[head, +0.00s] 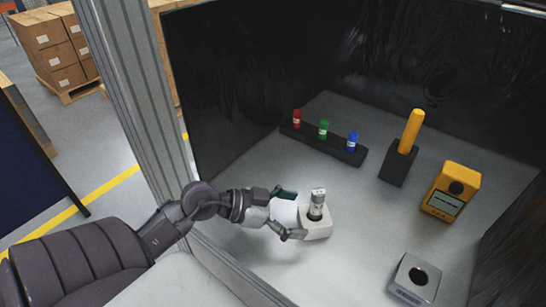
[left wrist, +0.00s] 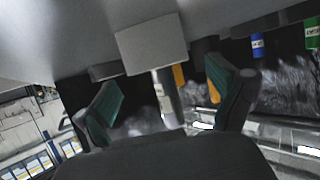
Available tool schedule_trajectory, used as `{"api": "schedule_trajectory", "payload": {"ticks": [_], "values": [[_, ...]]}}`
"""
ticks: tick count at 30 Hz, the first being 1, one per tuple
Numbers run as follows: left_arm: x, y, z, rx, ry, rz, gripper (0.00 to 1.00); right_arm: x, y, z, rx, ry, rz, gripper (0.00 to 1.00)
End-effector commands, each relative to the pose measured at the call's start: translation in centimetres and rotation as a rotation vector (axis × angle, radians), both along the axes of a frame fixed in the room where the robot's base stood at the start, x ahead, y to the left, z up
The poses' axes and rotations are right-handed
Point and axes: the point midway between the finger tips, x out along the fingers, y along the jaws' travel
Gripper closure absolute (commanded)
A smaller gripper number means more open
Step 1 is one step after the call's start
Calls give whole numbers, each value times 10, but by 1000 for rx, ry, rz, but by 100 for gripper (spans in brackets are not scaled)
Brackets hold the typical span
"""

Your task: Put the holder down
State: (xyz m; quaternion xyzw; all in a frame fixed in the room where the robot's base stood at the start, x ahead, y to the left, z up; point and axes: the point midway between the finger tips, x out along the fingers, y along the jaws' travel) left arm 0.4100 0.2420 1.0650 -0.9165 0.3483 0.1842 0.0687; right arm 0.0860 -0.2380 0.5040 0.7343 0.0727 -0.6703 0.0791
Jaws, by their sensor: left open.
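A pale grey block-shaped holder (head: 318,228) sits on the grey floor of the dark-walled enclosure, with a small clear, white-capped vial (head: 317,204) upright in it. My left gripper (head: 289,213) is open just left of the holder, its green-padded fingers apart on the near and far sides. In the left wrist view, which is turned over, the holder (left wrist: 150,47) shows beyond the spread fingers (left wrist: 168,100), with a gap between. My right gripper is not in view.
A black rack (head: 324,144) with red, green and blue vials stands behind. A black block (head: 397,167) with a yellow handle, a yellow gauge device (head: 450,190) and a grey box with a dark round opening (head: 414,279) stand to the right. A metal post (head: 133,85) rises at left.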

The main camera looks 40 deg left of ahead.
Motion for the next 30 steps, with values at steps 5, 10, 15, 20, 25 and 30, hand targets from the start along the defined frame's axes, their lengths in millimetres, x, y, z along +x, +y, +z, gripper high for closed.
{"api": "schedule_trajectory", "payload": {"ticks": [5,10,15,20,25,30], "values": [[-28,24,12,2,4,0,5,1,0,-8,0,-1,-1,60],[-44,39,23,0,1,0,5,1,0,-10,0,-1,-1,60],[-51,45,28,2,0,-2,5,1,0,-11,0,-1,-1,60],[-52,45,29,1,-1,-2,5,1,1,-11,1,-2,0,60],[-51,45,29,1,-1,-2,5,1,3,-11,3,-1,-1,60],[-51,45,29,0,0,-1,5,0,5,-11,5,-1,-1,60]]}}
